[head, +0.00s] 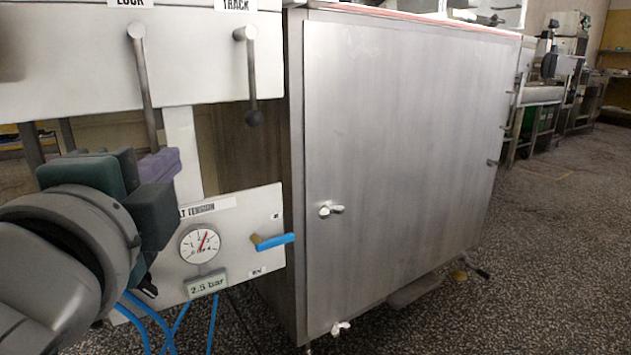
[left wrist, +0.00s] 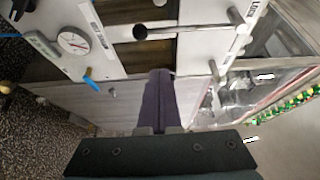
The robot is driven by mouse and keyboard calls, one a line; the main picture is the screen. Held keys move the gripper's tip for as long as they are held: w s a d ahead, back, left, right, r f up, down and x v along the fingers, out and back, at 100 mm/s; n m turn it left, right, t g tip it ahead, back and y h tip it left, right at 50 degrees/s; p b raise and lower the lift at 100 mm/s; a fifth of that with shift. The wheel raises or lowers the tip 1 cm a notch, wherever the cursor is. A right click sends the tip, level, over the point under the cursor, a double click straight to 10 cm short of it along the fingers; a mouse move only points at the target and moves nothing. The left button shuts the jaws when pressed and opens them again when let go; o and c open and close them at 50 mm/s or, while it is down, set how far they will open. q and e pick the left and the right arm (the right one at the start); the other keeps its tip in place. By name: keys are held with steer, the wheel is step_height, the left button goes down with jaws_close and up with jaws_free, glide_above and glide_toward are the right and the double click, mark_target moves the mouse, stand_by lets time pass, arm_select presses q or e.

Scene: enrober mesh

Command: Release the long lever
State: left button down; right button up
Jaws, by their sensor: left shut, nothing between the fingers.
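The long lever (head: 144,80) hangs under the LOCK label on the white panel, slightly tilted. My left gripper (head: 160,165) covers its lower end in the head view. In the left wrist view the long lever (left wrist: 190,29) shows its rod and dark ball knob beyond my fingertips. My left gripper (left wrist: 160,75) has purple fingers, shut together with nothing between them. The fingertips look apart from the knob. A shorter lever (head: 251,75) with a dark ball hangs under the TRACK label to the right. My right gripper is not in view.
Below is a panel with a pressure gauge (head: 200,244), a 2.5 bar tag (head: 207,285) and a blue-handled valve (head: 274,241). Blue hoses (head: 212,325) run beneath it. A large steel cabinet door (head: 400,150) with wing latches stands to the right. Open floor (head: 560,240) lies beyond.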

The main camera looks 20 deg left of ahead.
mark_target(146, 103)
arm_select(q)
steer(key=shift+w+d+f, duration=0.1)
steer(key=shift+f, duration=0.1)
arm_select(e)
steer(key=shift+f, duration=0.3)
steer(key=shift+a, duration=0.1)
arm_select(q)
steer(key=w+a+b, duration=0.2)
steer(key=w+a, duration=0.3)
steer(key=shift+w+a+b, duration=0.35)
steer(key=shift+a, duration=0.05)
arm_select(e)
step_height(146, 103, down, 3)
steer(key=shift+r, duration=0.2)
